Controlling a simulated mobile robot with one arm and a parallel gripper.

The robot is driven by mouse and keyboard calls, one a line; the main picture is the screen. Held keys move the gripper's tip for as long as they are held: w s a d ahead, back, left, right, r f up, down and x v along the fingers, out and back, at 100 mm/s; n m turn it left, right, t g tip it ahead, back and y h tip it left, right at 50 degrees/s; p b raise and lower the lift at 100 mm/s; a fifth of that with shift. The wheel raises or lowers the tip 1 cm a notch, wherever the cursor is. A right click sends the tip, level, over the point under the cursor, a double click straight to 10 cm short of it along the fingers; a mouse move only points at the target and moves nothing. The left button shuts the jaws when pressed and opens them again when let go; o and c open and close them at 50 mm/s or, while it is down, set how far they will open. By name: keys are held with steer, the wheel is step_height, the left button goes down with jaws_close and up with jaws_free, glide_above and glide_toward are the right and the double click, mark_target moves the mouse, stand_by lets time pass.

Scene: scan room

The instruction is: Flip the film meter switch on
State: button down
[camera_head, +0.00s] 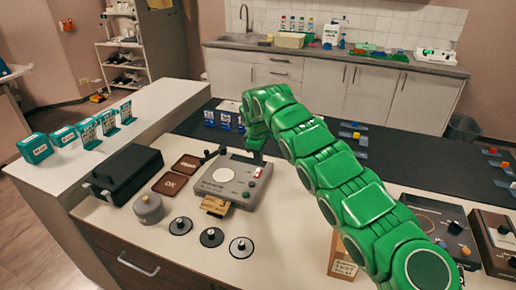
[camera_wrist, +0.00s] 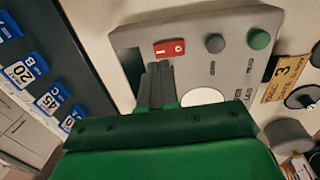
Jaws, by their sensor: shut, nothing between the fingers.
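The grey film meter (camera_head: 222,190) sits on the white counter, with a round pale dial and small buttons on its top. Its red rocker switch (camera_head: 257,172) is near the right back corner, and it also shows in the wrist view (camera_wrist: 169,48) with white marks. I cannot tell which way the rocker is tipped. My gripper (camera_head: 257,156) is over the back of the meter, pointing down. In the wrist view its dark fingers (camera_wrist: 159,70) are together and empty, their tips right beside the switch; contact is unclear. A grey button (camera_wrist: 214,43) and a green button (camera_wrist: 259,39) lie beyond.
A black box (camera_head: 125,172), brown mats (camera_head: 170,183), a grey weight (camera_head: 148,208) and several dark discs (camera_head: 212,237) surround the meter. A yellow tag (camera_head: 215,205) is at its front. Blue-labelled boxes (camera_head: 222,117) stand behind on the dark surface.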

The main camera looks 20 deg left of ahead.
mark_target(260, 171)
steer(key=shift+w+f, duration=0.2)
steer(key=shift+f, duration=0.95)
steer(key=shift+w+f, duration=0.15)
steer(key=shift+f, duration=1)
steer(key=shift+f, duration=0.2)
steer(key=shift+s, duration=0.15)
steer(key=shift+s+r, duration=0.15)
steer(key=shift+s, duration=0.45)
steer(key=shift+r, duration=0.15)
step_height(260, 171, up, 14)
steer(key=s, duration=0.2)
steer(key=shift+f, duration=0.2)
steer(key=shift+w, duration=0.15)
